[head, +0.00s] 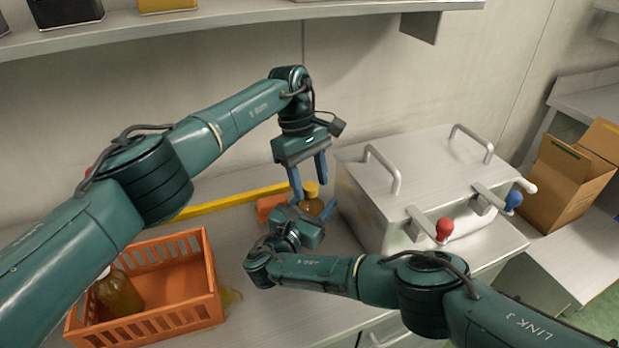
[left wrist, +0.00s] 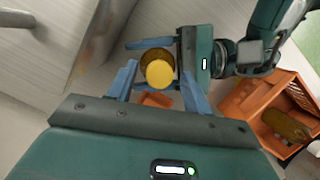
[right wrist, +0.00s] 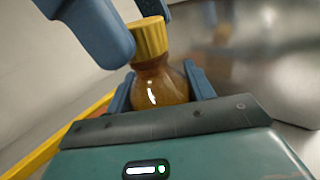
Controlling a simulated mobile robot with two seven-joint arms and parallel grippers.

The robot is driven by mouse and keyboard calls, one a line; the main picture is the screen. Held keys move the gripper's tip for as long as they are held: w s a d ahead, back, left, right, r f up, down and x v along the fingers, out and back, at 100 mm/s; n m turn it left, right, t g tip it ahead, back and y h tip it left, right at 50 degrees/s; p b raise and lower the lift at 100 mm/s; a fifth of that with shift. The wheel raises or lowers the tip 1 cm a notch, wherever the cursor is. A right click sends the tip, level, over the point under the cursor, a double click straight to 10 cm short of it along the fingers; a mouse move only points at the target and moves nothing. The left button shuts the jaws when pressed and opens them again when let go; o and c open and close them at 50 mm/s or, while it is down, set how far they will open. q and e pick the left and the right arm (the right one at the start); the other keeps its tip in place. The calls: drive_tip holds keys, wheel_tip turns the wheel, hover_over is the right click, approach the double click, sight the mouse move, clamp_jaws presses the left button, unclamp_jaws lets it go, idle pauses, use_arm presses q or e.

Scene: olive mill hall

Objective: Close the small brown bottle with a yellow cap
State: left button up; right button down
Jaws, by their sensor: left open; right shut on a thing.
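The small brown bottle (head: 314,207) is upright between the fingers of my right gripper (head: 303,218), above the steel bench. In the right wrist view the bottle's round shiny body (right wrist: 160,88) is clamped at both sides. The yellow ribbed cap (right wrist: 150,38) sits on top of its neck; whether it is screwed tight I cannot tell. My left gripper (head: 309,188) points down from above and is open, its blue fingers on either side of the cap. In the left wrist view the cap (left wrist: 159,74) lies between the left fingertips, with no clear contact.
An orange crate (head: 212,268) holding a larger amber bottle (head: 120,293) stands at the left. A yellow bar (head: 232,201) and a small orange object (head: 270,206) lie behind my grippers. A steel machine (head: 420,165) with red and blue knobs stands close at the right.

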use_arm(q)
drive_tip(key=shift+r, duration=0.1)
drive_tip(key=shift+r, duration=2.15)
drive_tip(key=shift+c, duration=0.3)
